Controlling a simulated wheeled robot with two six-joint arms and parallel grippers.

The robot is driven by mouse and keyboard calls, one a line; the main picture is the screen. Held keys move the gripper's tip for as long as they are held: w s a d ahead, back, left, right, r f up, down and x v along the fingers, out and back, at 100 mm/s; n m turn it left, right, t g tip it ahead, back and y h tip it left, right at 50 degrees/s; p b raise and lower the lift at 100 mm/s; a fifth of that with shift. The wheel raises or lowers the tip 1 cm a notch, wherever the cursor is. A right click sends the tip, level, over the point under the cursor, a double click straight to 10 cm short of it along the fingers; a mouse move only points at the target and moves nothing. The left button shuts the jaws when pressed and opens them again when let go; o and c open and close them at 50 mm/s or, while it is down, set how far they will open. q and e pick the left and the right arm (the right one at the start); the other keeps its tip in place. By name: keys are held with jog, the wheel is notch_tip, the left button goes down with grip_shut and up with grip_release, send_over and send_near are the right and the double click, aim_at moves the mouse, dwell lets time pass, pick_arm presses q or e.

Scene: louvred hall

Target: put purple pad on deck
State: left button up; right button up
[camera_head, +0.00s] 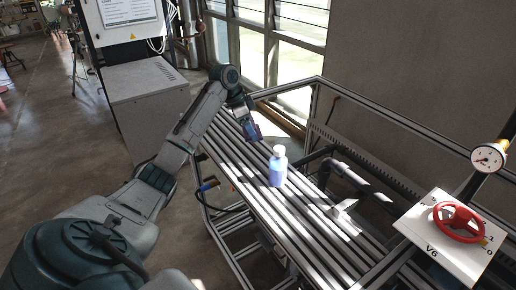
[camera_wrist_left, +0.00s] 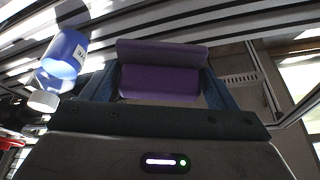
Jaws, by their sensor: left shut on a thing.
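The purple pad (camera_wrist_left: 160,82) is held between the two fingers of my left gripper (camera_wrist_left: 162,88) in the left wrist view. In the head view the left gripper (camera_head: 252,128) is small and holds the pad (camera_head: 256,132) over the far end of the slatted deck (camera_head: 318,232). I cannot tell from these views whether the pad touches the slats. My right gripper is in neither view.
A blue bottle with a white cap (camera_head: 278,167) stands on the deck near my left gripper; it also shows in the left wrist view (camera_wrist_left: 64,56). A small light bracket (camera_head: 344,209) sits on the deck. A red valve wheel (camera_head: 460,222) and gauge (camera_head: 488,157) are at right.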

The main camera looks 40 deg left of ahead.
aim_at(245, 133)
pick_arm(q)
jog(key=f, duration=0.2)
jog(key=s+f+p, duration=0.1)
jog(key=f, duration=0.1)
jog(key=shift+f, duration=0.35)
jog(key=shift+w+f, duration=0.1)
jog(key=shift+f, duration=0.25)
notch_tip(245, 133, down, 3)
jog(key=shift+f+p, duration=0.1)
jog(key=shift+p, duration=0.6)
jog(key=shift+f, duration=0.1)
jog(key=o, duration=0.7)
jog(key=shift+o, duration=0.9)
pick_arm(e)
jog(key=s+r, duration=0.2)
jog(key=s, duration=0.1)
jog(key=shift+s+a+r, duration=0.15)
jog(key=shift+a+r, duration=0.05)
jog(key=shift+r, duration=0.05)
